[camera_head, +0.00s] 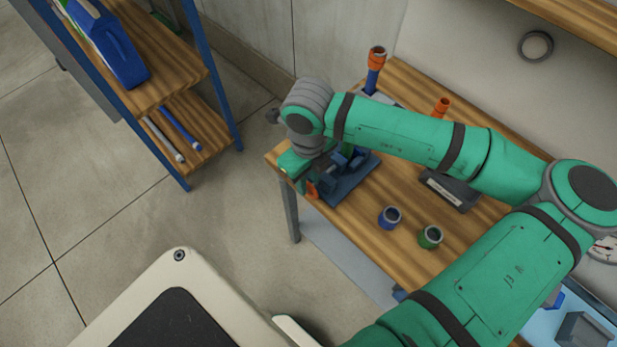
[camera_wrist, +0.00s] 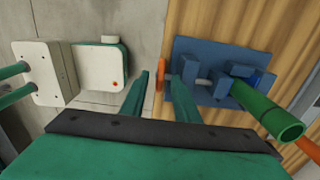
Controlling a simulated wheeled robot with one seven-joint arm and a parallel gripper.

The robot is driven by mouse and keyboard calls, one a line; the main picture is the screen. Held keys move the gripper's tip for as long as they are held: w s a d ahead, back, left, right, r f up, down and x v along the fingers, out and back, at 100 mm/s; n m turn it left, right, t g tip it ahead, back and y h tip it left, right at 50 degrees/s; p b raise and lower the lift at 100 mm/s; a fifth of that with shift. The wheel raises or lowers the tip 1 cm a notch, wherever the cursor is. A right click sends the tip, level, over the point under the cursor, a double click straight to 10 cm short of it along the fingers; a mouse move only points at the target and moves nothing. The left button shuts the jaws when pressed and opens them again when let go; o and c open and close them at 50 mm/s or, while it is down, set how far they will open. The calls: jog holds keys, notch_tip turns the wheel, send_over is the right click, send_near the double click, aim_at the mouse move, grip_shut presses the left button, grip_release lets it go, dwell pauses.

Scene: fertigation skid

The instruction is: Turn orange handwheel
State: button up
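The orange handwheel (camera_head: 311,190) is at the left front edge of a blue fixture (camera_head: 350,183) on the wooden table. It shows edge-on in the wrist view (camera_wrist: 160,78) as a thin orange strip beside the fixture (camera_wrist: 205,55). My gripper (camera_wrist: 160,76) is open, with its two green fingers spread on either side of the handwheel; a gap shows at the left finger, and contact at the right finger cannot be told. In the head view my wrist hides part of the fixture.
A blue cup (camera_head: 389,217) and a green cup (camera_head: 430,237) stand on the table (camera_head: 385,245). An orange-topped blue post (camera_head: 374,70) stands at the back. A blue-framed shelf (camera_head: 180,60) is at upper left. Clear floor lies between the shelf and table.

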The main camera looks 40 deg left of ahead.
aim_at(318, 195)
grip_shut()
jog(key=shift+d, duration=0.1)
jog(key=shift+w+d+y, duration=0.1)
jog(key=shift+y, duration=0.3)
jog(key=d+y, duration=0.1)
jog(key=y, duration=0.1)
jog(key=d+y, duration=0.1)
jog(key=y, duration=0.1)
jog(key=shift+f, duration=0.15)
jog(key=y, duration=0.1)
jog(key=d+y, duration=0.1)
jog(key=y, duration=0.1)
jog(key=f+y, duration=0.1)
jog(key=shift+d+f+t+y, duration=0.1)
jog(key=shift+d+t+y, duration=0.15)
jog(key=shift+t+y, duration=0.15)
jog(key=shift+s+d+f+y, duration=0.15)
jog(key=shift+f+y, duration=0.1)
jog(key=shift+y, duration=0.45)
jog(key=shift+d+f+y, duration=0.15)
jog(key=shift+f+y, duration=0.1)
jog(key=shift+y, duration=0.45)
jog(key=shift+s+d+f+y, duration=0.15)
jog(key=shift+f+y, duration=0.1)
jog(key=shift+y, duration=0.45)
jog(key=shift+f, duration=0.1)
